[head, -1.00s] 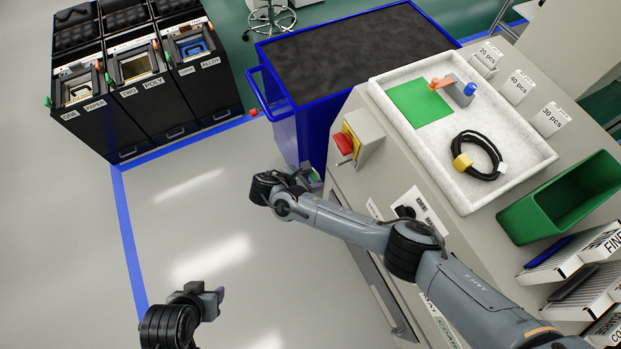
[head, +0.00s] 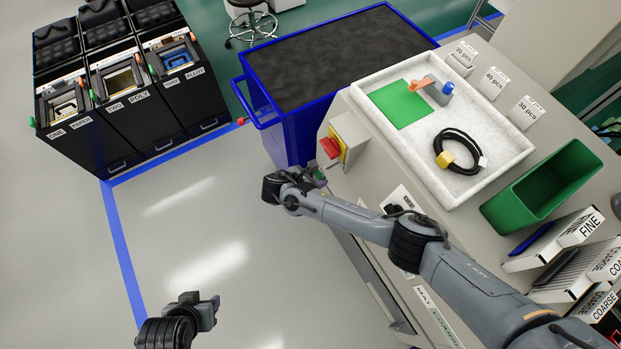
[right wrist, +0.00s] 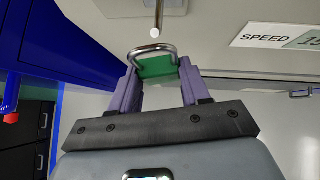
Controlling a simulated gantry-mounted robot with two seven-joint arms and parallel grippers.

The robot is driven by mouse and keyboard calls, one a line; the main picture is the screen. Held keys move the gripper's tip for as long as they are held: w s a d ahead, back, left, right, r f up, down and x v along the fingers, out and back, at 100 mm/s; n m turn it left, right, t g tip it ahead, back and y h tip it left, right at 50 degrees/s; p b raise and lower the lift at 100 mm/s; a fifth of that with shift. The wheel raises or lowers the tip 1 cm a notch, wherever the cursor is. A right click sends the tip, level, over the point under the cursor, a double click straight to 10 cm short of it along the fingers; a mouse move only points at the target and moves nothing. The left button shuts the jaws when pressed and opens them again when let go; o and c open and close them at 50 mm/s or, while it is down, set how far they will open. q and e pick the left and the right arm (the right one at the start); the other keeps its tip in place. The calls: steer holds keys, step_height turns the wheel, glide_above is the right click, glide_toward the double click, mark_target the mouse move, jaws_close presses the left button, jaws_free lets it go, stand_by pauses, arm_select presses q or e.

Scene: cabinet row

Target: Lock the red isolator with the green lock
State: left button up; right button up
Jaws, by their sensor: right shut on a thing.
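The red isolator (head: 331,147) is a red handle on a yellow plate, on a grey box at the side of the workbench. My right gripper (right wrist: 155,75) is shut on the green lock (right wrist: 158,69). The lock's metal shackle (right wrist: 153,47) points away from the gripper, with a thin metal rod (right wrist: 158,18) just beyond it, seemingly apart from it. In the head view my right gripper (head: 317,178) is just below the isolator, and the lock there is mostly hidden. My left gripper (head: 212,301) is low over the floor, away from the isolator; its jaw opening is unclear.
A blue cart (head: 292,142) stands close behind the isolator. The bench carries a white tray (head: 501,178) and a green bin (head: 500,211). Black sorting bins (head: 150,124) stand at the far left. The floor between is free.

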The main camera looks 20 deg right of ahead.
steer(key=d, duration=0.1)
steer(key=w+d+f, duration=0.1)
steer(key=d, duration=0.3)
steer(key=shift+w+d+f+p, duration=0.15)
steer(key=shift+w+f+p, duration=0.1)
steer(key=shift+p, duration=0.15)
stand_by(0.4)
stand_by(0.5)
steer(key=o, duration=0.9)
steer(key=shift+o, duration=0.2)
